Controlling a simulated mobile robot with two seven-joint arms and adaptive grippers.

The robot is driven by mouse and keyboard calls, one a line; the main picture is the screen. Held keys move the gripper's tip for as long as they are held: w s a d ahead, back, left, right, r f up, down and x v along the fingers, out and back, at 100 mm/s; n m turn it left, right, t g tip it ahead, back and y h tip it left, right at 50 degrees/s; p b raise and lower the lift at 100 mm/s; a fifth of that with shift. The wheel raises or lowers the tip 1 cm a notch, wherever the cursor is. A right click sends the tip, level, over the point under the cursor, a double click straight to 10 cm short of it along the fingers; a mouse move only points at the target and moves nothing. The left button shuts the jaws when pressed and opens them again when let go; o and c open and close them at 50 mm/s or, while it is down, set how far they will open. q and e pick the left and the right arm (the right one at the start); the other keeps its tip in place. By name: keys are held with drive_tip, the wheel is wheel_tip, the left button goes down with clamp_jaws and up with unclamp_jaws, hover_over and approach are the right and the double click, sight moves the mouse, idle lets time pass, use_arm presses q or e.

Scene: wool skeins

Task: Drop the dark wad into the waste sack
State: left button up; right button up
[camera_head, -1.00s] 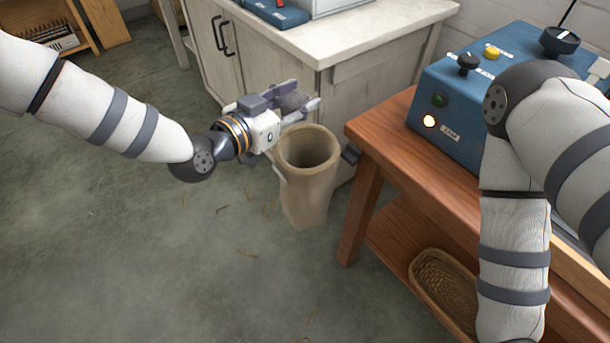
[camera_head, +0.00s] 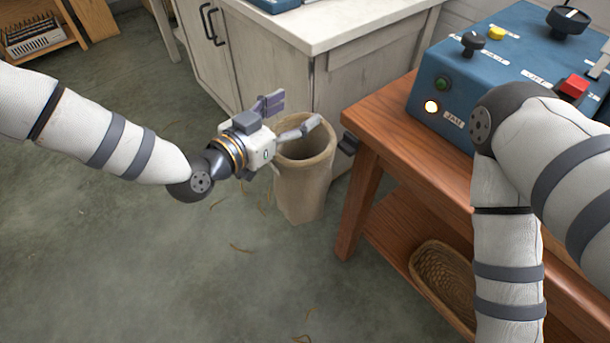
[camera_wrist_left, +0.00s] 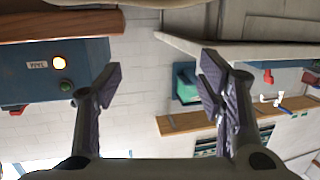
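The waste sack (camera_head: 303,190) is a tan, open-topped bin-shaped sack standing on the floor between the white cabinet and the wooden bench. My left gripper (camera_head: 294,111) is just above its mouth, toward the upper left of the rim. Its fingers are spread wide and nothing is between them. In the left wrist view the gripper (camera_wrist_left: 160,70) also shows apart and empty. The dark wad is not visible in either current view; the bottom of the sack is hidden from me. My right arm reaches down in front of the bench, and its gripper is out of view.
A white cabinet (camera_head: 290,60) stands behind the sack. The wooden bench (camera_head: 400,130) on the right carries a blue control box (camera_head: 490,60) with a lit lamp. A wicker basket (camera_head: 445,280) sits on its lower shelf. Floor at left is clear except for scraps.

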use_arm(q)
drive_tip(key=v, duration=1.2)
drive_tip(key=shift+f, duration=0.1)
drive_tip(key=s+a+f+n+g+y+p, duration=0.1)
drive_tip(key=s+a+f+n+g+y, duration=0.2)
drive_tip(key=s+f, duration=0.65)
drive_tip(key=s+a+f+n+g+y+p, duration=0.1)
drive_tip(key=s+f+n+g+y, duration=0.15)
drive_tip(key=s+f+g, duration=0.5)
drive_tip(key=s+a+f+n+g+y, duration=0.1)
drive_tip(key=s+a, duration=0.4)
drive_tip(key=s, duration=0.5)
drive_tip(key=s+a+f+n+g+y, duration=0.1)
drive_tip(key=s+a+n+g+y, duration=0.1)
drive_tip(key=s, duration=0.8)
drive_tip(key=a+g+y, duration=0.1)
drive_tip(key=a+y, duration=0.1)
drive_tip(key=a, duration=0.1)
drive_tip(key=shift+s+a+p, duration=0.25)
drive_tip(key=shift+s+p, duration=0.05)
drive_tip(key=shift+p, duration=0.1)
use_arm(e)
drive_tip(key=shift+t, duration=0.7)
drive_tip(key=w+r, duration=0.3)
drive_tip(key=shift+w+r, duration=0.2)
